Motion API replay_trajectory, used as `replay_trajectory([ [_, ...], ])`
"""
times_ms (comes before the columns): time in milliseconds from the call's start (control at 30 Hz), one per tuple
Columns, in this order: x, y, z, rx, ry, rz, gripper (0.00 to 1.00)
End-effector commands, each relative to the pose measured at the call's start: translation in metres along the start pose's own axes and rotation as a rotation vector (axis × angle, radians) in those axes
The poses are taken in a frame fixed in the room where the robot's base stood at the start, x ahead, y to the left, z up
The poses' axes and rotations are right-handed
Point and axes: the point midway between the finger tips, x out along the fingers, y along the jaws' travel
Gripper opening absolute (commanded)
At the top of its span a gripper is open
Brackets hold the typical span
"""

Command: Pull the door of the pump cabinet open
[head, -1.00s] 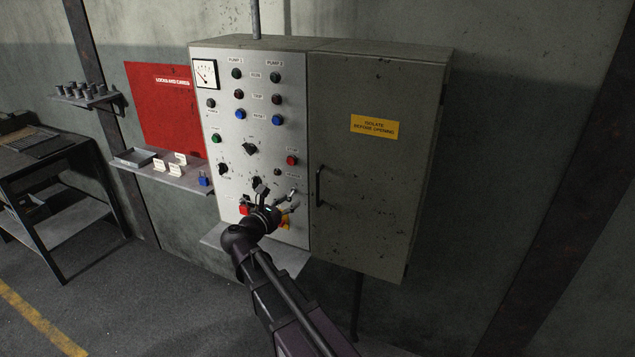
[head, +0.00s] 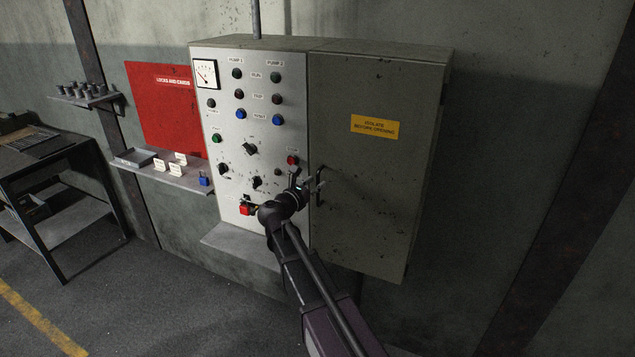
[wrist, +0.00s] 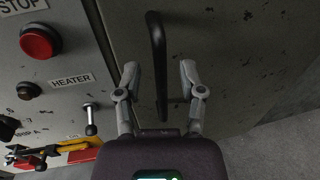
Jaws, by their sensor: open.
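The pump cabinet door (head: 375,160) is a dark grey-green panel with a yellow "isolate before opening" label (head: 375,126); it looks shut. Its black bar handle (head: 321,187) runs upright near the door's left edge. In the head view my gripper (head: 308,180) is at the handle, partly covering the panel's lower right. In the wrist view my gripper (wrist: 158,80) is open, and the handle (wrist: 158,60) passes between its two fingers, with a gap visible on each side. I cannot tell the depth of the fingers past the bar.
The control panel (head: 225,110) with lamps, knobs and buttons adjoins the door on the left. A red stop button (wrist: 40,41), a small lever (wrist: 91,120) and a red-yellow switch (wrist: 45,152) lie close left of my gripper. Bare wall is to the right.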

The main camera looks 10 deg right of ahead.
Motion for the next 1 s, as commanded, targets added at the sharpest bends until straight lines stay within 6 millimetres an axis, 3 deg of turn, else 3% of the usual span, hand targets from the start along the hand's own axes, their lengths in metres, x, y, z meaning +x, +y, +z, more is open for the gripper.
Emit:
replay_trajectory([
  [200, 0.015, 0.0, 0.0, 0.0, 0.0, -0.001, 0.51],
  [567, 0.017, -0.001, 0.0, 0.0, 0.0, -0.001, 0.51],
  [733, 0.017, -0.001, 0.0, 0.0, 0.0, -0.001, 0.01],
  [1000, 0.017, -0.001, 0.0, 0.0, 0.0, -0.001, 0.0],
])
